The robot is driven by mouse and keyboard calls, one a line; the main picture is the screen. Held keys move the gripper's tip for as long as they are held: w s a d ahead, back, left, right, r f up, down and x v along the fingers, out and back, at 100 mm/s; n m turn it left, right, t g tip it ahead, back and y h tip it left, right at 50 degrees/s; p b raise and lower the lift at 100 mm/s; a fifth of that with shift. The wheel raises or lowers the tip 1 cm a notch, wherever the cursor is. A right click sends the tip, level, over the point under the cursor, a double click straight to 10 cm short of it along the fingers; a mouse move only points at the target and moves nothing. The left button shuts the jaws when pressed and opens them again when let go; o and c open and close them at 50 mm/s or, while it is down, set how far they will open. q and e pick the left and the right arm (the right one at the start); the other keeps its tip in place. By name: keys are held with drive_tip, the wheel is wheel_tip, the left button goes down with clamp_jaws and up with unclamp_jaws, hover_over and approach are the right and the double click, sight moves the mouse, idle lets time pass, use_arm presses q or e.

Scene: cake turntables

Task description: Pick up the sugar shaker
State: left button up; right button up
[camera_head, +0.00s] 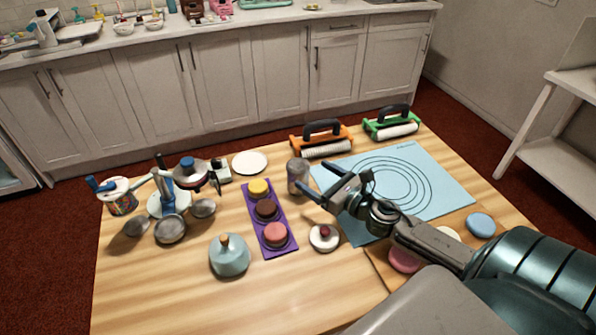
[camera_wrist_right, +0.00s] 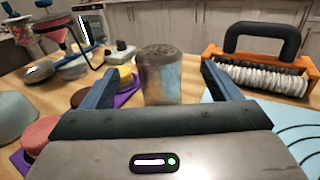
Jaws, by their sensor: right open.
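The sugar shaker (camera_head: 298,180) is a grey metallic cylinder with a darker top, standing upright on the wooden table by the left edge of the blue mat. It also shows in the right wrist view (camera_wrist_right: 161,80), centred in the gap between the two blue fingers. My right gripper (camera_head: 318,184) is open and points at the shaker from its right front side. Nothing is held in it. The frames do not clearly show whether the fingertips reach around the shaker; I see no contact. My left gripper is not in view.
A purple tray (camera_head: 251,213) with several small cakes lies left of the shaker. A teal dome (camera_head: 229,257) stands front left.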

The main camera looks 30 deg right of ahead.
sight(294, 161)
drive_tip(key=p, duration=0.1)
drive_tip(key=w+r+p, duration=0.1)
drive_tip(key=p, duration=0.1)
drive_tip(key=shift+w+a, duration=0.25)
drive_tip(key=shift+w, duration=0.05)
drive_tip(key=shift+w+f+p, duration=0.15)
drive_tip(key=shift+w+p, duration=0.15)
drive_tip(key=shift+p, duration=0.05)
drive_tip(key=shift+w+a+f+p, duration=0.25)
drive_tip(key=shift+w+a+p, duration=0.05)
drive_tip(key=shift+w+p, duration=0.2)
drive_tip(key=shift+w, duration=0.2)
drive_tip(key=p+x, duration=0.3)
drive_tip(key=x, duration=0.1)
drive_tip(key=shift+w+f, duration=0.15)
drive_tip(key=shift+w+a+f, duration=0.1)
drive_tip(key=shift+w+f, duration=0.05)
drive_tip(key=shift+w, duration=0.1)
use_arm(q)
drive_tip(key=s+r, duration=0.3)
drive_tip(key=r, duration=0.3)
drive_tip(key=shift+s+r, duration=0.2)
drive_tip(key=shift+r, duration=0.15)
use_arm(e)
drive_tip(key=shift+s, duration=0.1)
drive_tip(key=shift+c, duration=0.4)
drive_tip(key=c, duration=1.1)
